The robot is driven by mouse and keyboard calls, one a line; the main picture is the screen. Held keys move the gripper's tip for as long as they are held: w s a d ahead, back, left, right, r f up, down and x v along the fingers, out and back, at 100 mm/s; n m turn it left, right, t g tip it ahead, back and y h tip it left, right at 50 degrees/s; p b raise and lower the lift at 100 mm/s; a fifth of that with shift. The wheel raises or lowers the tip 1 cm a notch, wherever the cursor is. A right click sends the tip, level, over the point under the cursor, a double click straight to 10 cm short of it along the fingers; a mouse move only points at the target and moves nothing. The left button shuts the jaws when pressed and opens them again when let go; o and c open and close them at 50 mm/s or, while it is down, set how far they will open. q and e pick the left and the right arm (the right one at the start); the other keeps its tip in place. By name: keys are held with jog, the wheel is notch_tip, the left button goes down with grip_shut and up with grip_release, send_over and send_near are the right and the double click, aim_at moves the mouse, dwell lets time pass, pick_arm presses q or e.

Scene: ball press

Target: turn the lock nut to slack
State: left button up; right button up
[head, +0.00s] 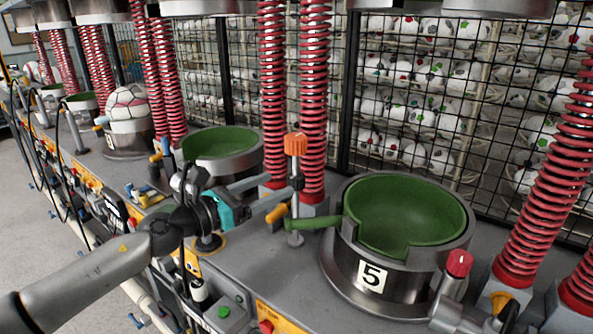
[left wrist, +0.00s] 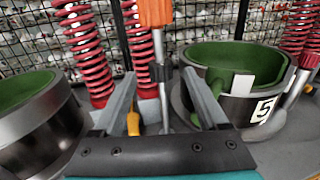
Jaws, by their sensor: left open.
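My left gripper (head: 280,190) is open at the upright metal rod (head: 297,183) between two press stations. In the left wrist view its fingers (left wrist: 160,78) spread to either side of the rod (left wrist: 160,85), with a visible gap on each side. An orange ribbed cap (head: 295,144) tops the rod; it shows above the fingers in the left wrist view (left wrist: 155,12). A yellow-tipped lever (head: 277,213) sits low beside the rod and shows between the fingers (left wrist: 133,122). I cannot tell which part is the lock nut. My right gripper is out of view.
Cup 5 (head: 348,250), green-lined, stands right of the rod, its green arm (head: 315,222) reaching toward it. Another green-lined cup (head: 255,160) is behind left. Red springs (head: 313,100) stand close behind. A red knob (head: 459,263) is at the right.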

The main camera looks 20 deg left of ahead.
aim_at(289, 179)
pick_arm(q)
jog(key=shift+p+x, duration=0.55)
jog(key=shift+x, duration=3.05)
grip_shut()
